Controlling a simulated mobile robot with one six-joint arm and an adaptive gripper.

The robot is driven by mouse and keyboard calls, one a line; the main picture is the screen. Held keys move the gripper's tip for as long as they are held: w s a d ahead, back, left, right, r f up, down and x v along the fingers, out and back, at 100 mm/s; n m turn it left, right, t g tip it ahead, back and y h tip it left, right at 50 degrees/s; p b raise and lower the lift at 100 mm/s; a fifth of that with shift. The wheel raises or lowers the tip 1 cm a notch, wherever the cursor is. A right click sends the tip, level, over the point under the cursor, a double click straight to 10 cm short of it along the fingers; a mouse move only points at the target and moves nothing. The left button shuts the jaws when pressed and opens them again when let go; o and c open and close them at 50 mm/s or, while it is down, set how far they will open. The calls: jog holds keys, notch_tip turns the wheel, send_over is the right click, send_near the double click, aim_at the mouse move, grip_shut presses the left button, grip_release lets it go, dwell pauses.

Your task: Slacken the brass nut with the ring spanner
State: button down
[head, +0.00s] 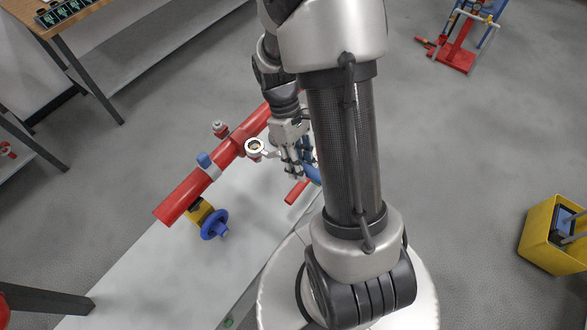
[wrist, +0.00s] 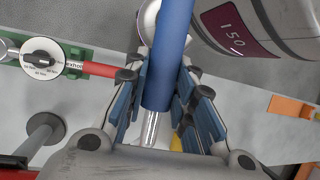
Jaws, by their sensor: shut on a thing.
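A steel part of the shank shows below the handle.
The red pipe (head: 185,195) crosses above a pale bench (head: 150,270). A blue handwheel (head: 214,225) hangs near its lower end. In the wrist view a round dial (wrist: 42,58) and a grey cylinder (wrist: 270,25) flank the gripper. A yellow crate (head: 535,245) stands on the floor at right.

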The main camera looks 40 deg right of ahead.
jog(key=shift+w+d+r+n+p, duration=0.15)
jog(key=shift+d+r+n+p, duration=0.15)
jog(key=shift+r+p, duration=0.45)
jog(key=shift+w+d+r+n+p, duration=0.1)
jog(key=shift+d+r+n+p, duration=0.2)
jog(key=shift+r+p, duration=0.4)
jog(key=c, duration=1.9)
grip_release()
grip_shut()
